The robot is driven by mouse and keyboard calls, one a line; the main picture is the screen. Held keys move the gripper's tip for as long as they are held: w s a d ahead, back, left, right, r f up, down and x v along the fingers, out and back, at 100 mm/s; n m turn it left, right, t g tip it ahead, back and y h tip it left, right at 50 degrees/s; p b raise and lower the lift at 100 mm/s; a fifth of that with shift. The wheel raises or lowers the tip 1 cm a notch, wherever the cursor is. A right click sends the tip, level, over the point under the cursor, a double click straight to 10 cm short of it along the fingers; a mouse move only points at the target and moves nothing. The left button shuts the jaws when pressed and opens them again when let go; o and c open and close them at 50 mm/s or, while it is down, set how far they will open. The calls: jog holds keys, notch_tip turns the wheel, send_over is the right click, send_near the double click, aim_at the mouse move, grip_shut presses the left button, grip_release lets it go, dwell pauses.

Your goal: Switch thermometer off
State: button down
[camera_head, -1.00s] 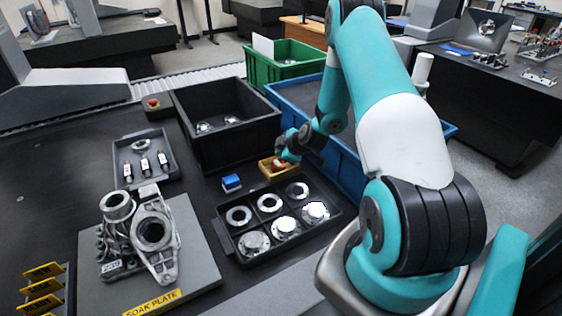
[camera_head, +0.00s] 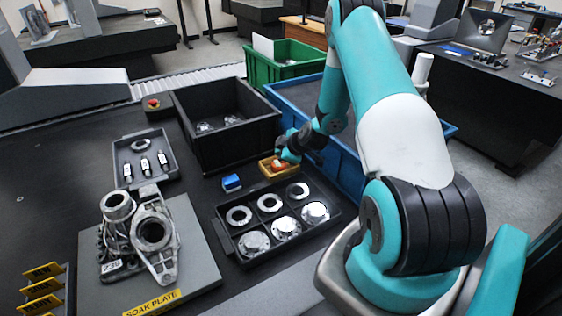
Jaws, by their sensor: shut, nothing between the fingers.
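My gripper (camera_head: 281,158) is shut and empty. Its tips are small in the picture and sit just over a small yellow tray (camera_head: 268,174). An orange item (camera_head: 278,165) lies in that tray, close under my fingers and partly hidden by them. I cannot tell whether they touch. No thing is clearly readable as a thermometer. A small light plate with dark digits (camera_head: 112,266) sits at the foot of a metal casting (camera_head: 151,235) on the grey soak plate (camera_head: 195,268); it may be a display or a tag.
A black tray of metal flanges and rings (camera_head: 243,262) lies in front of my gripper. A blue block (camera_head: 231,182) is left of the yellow tray. A deep black bin (camera_head: 225,150) and a blue bin (camera_head: 345,176) stand close behind. A red button (camera_head: 152,103) is farther left.

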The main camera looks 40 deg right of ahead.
jog(key=shift+f, duration=0.1)
jog(key=shift+f+b, duration=0.35)
jog(key=shift+b, duration=0.3)
jog(key=shift+f, duration=0.2)
dwell(0.5)
jog(key=shift+r, duration=0.65)
jog(key=shift+r, duration=0.1)
jog(key=shift+r+p, duration=1.8)
jog(key=shift+r, duration=1.15)
jog(key=shift+s+a, duration=0.1)
